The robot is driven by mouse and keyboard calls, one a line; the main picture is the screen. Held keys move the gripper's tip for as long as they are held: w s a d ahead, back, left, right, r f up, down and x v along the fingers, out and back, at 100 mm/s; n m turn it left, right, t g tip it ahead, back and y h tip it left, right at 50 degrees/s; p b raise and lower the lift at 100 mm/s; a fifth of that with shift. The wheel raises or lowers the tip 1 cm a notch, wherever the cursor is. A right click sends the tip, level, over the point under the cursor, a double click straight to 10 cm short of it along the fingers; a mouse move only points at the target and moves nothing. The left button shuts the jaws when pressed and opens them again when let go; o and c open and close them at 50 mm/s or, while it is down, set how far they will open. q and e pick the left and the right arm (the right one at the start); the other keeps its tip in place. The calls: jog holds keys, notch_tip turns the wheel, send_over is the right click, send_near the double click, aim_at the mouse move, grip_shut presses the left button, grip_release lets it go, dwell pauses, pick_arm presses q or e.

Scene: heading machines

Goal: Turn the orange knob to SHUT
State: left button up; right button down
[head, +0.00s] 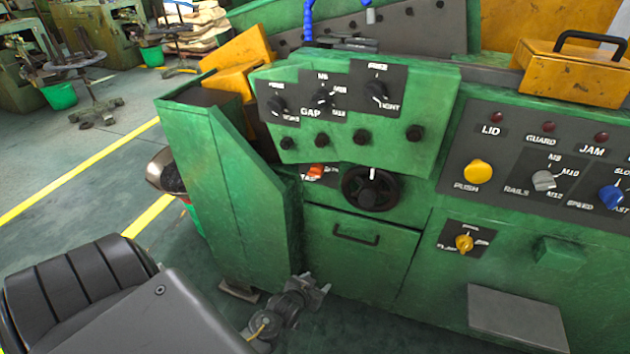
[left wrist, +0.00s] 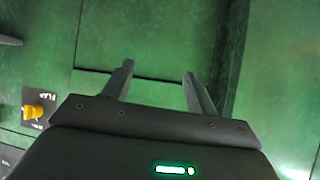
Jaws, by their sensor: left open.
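An orange knob (head: 317,169) sits on a small dark plate left of the black handwheel (head: 370,189), on the green machine's front. The plate's lettering is partly covered and too small to read. A yellow-orange knob (head: 464,243) on a separate dark plate is lower right; it also shows at the left wrist view's left edge (left wrist: 33,111), beside a label that seems to read FLAP. My left gripper (head: 319,284) is open and empty, low in front of the machine, below the orange knob and apart from it. Its two fingers (left wrist: 157,78) point at green panels. My right gripper is not seen.
A green cabinet (head: 225,190) juts out left of the orange knob. A drawer handle (head: 356,236) protrudes below the handwheel. A grey box (head: 515,318) sticks out low at right. Above is a panel with several black knobs (head: 376,90). Open floor lies left.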

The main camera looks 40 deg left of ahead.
pick_arm(q)
jog(key=w+a+r+n+t+y, duration=0.1)
jog(key=w+a+r+t, duration=0.1)
jog(key=r, duration=0.6)
jog(key=w+a+r+t+y, duration=0.1)
jog(key=w+a+r, duration=0.15)
jog(key=r, duration=0.55)
jog(key=n+t+y+b, duration=0.2)
jog(key=t, duration=0.1)
send_near(314, 175)
jog(key=p+x, duration=0.1)
jog(key=x, duration=0.7)
jog(key=shift+w, duration=0.1)
jog(key=shift+x, duration=0.75)
jog(key=shift+a, duration=0.1)
jog(key=shift+c, duration=0.4)
jog(key=c, duration=0.9)
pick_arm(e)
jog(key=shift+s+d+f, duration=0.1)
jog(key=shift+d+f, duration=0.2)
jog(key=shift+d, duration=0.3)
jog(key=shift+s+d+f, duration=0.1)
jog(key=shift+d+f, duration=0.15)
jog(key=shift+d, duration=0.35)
